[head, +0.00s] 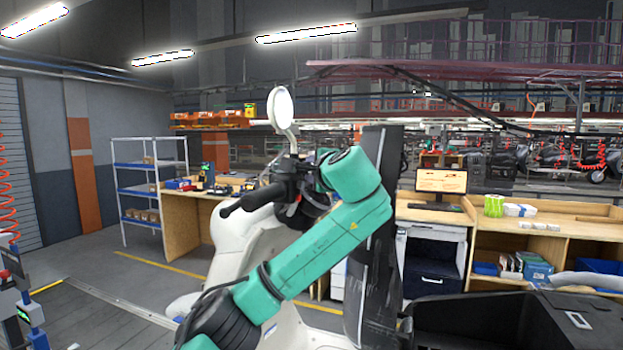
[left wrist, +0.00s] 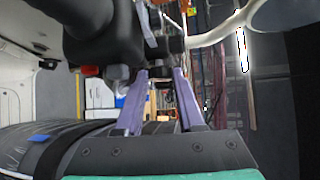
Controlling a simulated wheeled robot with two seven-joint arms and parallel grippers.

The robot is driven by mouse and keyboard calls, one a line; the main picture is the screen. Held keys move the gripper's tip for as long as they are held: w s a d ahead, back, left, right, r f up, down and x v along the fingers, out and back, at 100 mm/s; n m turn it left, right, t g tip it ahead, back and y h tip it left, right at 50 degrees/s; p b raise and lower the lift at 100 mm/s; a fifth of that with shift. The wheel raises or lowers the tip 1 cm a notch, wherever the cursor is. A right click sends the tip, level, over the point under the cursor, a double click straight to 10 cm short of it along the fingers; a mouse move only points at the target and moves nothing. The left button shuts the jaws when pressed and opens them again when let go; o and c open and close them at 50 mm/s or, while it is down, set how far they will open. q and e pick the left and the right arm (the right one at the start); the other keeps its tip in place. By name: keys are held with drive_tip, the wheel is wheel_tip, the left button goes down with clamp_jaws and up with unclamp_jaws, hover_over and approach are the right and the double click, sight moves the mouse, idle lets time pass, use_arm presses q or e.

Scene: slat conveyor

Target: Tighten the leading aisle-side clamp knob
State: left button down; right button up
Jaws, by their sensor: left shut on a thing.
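My left gripper (left wrist: 160,72) shows in the left wrist view as two pale purple fingers. They are shut on a small dark part (left wrist: 160,76) beside a black handlebar housing (left wrist: 105,35); I cannot tell whether this part is the clamp knob. In the head view my green left arm reaches up to the white scooter (head: 238,235), and its gripper is hidden behind the arm and handlebar. I cannot pick out the clamp knob in the head view. My right gripper is not in view.
The black handlebar grip (head: 253,198) and round mirror (head: 281,110) stand close to my left arm. A workbench with a monitor (head: 441,181) is behind on the right. A shelf rack (head: 150,190) stands at left, with open floor before it.

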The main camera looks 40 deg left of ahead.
use_arm(q)
wheel_tip(320, 180, down, 2)
drive_tip(key=n+t+y+b, duration=0.2)
drive_tip(key=n+y+b, duration=0.3)
drive_tip(key=b, duration=0.4)
drive_tip(key=shift+w+b, duration=0.15)
drive_tip(key=shift+b, duration=0.25)
drive_tip(key=shift+w+a+n+g+y+b, duration=0.1)
drive_tip(key=shift+n+g+y+b, duration=0.2)
drive_tip(key=shift+n+y+b, duration=0.7)
drive_tip(key=shift+r+n+g+y, duration=0.1)
drive_tip(key=shift+n+g+y, duration=0.4)
drive_tip(key=shift+n+y, duration=0.75)
drive_tip(key=shift+n, duration=0.35)
drive_tip(key=c, duration=0.5)
unclamp_jaws()
drive_tip(key=shift+w+a, duration=0.1)
drive_tip(key=shift+w, duration=0.05)
